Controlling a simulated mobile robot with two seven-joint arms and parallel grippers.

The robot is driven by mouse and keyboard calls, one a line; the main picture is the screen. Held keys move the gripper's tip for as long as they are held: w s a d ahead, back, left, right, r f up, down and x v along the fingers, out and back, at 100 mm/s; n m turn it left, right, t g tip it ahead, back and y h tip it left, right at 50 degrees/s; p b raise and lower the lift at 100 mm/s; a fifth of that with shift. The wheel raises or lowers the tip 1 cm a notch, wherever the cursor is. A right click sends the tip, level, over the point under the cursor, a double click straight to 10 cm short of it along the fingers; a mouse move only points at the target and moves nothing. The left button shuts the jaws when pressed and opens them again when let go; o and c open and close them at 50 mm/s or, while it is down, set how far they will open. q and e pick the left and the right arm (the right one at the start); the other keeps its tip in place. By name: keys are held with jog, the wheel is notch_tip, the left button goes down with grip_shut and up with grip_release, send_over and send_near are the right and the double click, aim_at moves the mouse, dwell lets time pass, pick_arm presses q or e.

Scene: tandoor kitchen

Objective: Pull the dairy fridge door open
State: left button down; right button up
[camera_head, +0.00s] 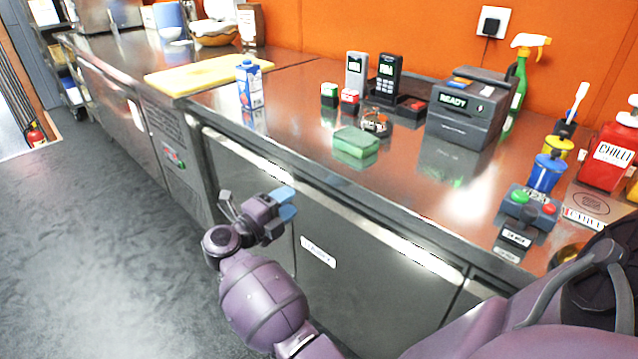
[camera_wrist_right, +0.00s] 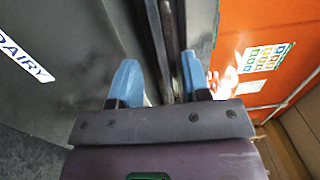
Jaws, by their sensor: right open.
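The dairy fridge door (camera_head: 370,272) is a grey steel front under the counter, with a white label in its upper left part. It looks shut. In the right wrist view the door (camera_wrist_right: 75,35) fills the left side, and its label (camera_wrist_right: 22,57) reads DAIRY. My right gripper (camera_head: 284,203) is in front of the door's upper left area, below the counter edge. Its blue fingers are apart, and it also shows in the right wrist view (camera_wrist_right: 160,84). A dark strip lies beyond and between the fingers there; I cannot tell whether they touch it. My left gripper is out of view.
The steel counter (camera_head: 300,95) above holds a milk carton (camera_head: 249,84), a green sponge (camera_head: 356,141), a card terminal (camera_head: 389,76), a READY printer (camera_head: 468,108) and bottles at the right. Open dark floor (camera_head: 90,240) lies at the left.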

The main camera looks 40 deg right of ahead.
aim_at(317, 183)
jog(key=shift+g, duration=0.4)
jog(key=d, duration=0.3)
jog(key=d+b, duration=0.1)
jog(key=d, duration=0.3)
jog(key=w+d, duration=0.1)
jog(key=d, duration=0.2)
jog(key=shift+d+f, duration=0.15)
jog(key=shift+d, duration=0.15)
grip_shut()
